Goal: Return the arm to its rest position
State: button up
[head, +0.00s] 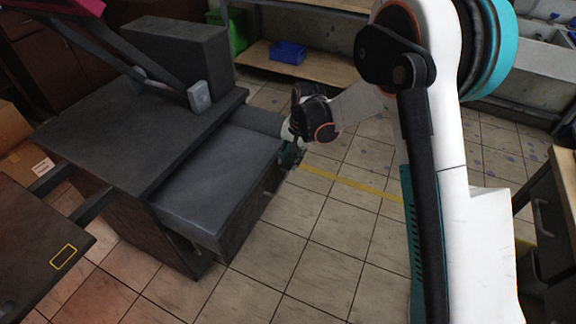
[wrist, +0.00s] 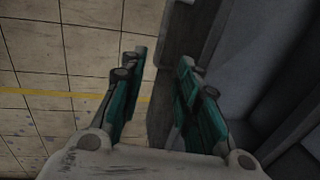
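My arm (head: 445,150) is stretched out from the right side of the head view toward the grey cabinet. My gripper (head: 288,158) is at the right edge of the cabinet's pulled-out grey drawer (head: 215,180). In the wrist view the two teal fingers of my gripper (wrist: 162,85) stand apart, with a gap between them. The drawer's dark front face lies behind that gap, and I see nothing held. Whether a finger touches the drawer cannot be told.
The drawer juts from the dark cabinet (head: 140,125) over tiled floor (head: 330,230). A dark table (head: 35,250) is at lower left, another desk (head: 560,190) at right. A low wooden shelf (head: 325,68) holds a blue bin (head: 287,53). The floor between is clear.

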jog(key=shift+d+r, duration=0.1)
jog(key=shift+r, duration=0.6)
jog(key=s+d+r+n+t, duration=0.1)
jog(key=s+d+r, duration=0.45)
jog(key=r, duration=0.35)
jog(key=s+d+r+n+t, duration=0.1)
jog(key=s+d+r+t, duration=0.1)
jog(key=s+d+r, duration=0.6)
jog(key=s+d+r+n+t+h, duration=0.1)
jog(key=s+d, duration=0.3)
jog(key=s, duration=0.4)
jog(key=s+d+r+n+t+h, duration=0.1)
jog(key=s+d+r, duration=0.3)
jog(key=s, duration=0.4)
jog(key=shift+s+d+r+t, duration=0.15)
jog(key=shift+s+d+t, duration=0.2)
jog(key=shift+d+t, duration=0.35)
